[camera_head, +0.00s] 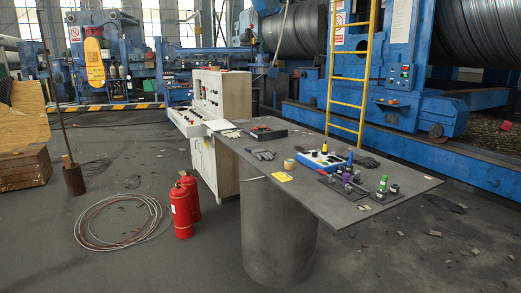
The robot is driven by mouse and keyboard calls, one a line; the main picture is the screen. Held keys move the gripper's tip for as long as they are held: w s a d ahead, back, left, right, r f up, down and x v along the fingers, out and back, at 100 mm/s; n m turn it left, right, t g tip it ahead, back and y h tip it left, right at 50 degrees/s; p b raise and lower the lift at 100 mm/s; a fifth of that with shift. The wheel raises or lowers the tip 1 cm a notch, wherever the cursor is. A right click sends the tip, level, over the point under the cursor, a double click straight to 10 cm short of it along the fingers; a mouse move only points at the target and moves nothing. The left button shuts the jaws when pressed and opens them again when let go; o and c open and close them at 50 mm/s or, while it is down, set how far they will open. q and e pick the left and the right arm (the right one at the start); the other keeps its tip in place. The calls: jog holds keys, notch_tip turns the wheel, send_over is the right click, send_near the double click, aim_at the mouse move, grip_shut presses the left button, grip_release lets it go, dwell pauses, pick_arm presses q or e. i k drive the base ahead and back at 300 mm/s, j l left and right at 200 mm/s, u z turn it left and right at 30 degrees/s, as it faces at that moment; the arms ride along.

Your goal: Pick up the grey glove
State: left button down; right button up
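A dark grey glove (262,153) lies flat on the grey table (240,150), toward its left side. A second dark, glove-like item (368,162) lies farther right, beside the blue and white tray; it looks nearly black. A small pale item (232,134) near the table's back left corner may be another glove, but it is too small to tell. Neither of my grippers is in view.
The table also holds a dark case (268,132), a tape roll (289,164), a blue-white tray (322,160) and a green-capped bottle (382,184). Fire extinguishers (181,212) and a cable coil (120,222) are on the floor. A control cabinet (222,95) adjoins the table's far left.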

aim_at(259, 151)
jog(key=i+j, duration=0.35)
jog(key=i, duration=0.25)
jog(key=i+j+z, duration=0.1)
jog(key=i+j, duration=0.2)
jog(key=i, duration=0.3)
jog(key=i+j+z, duration=0.1)
jog(key=i+j, duration=0.3)
jog(key=i, duration=0.2)
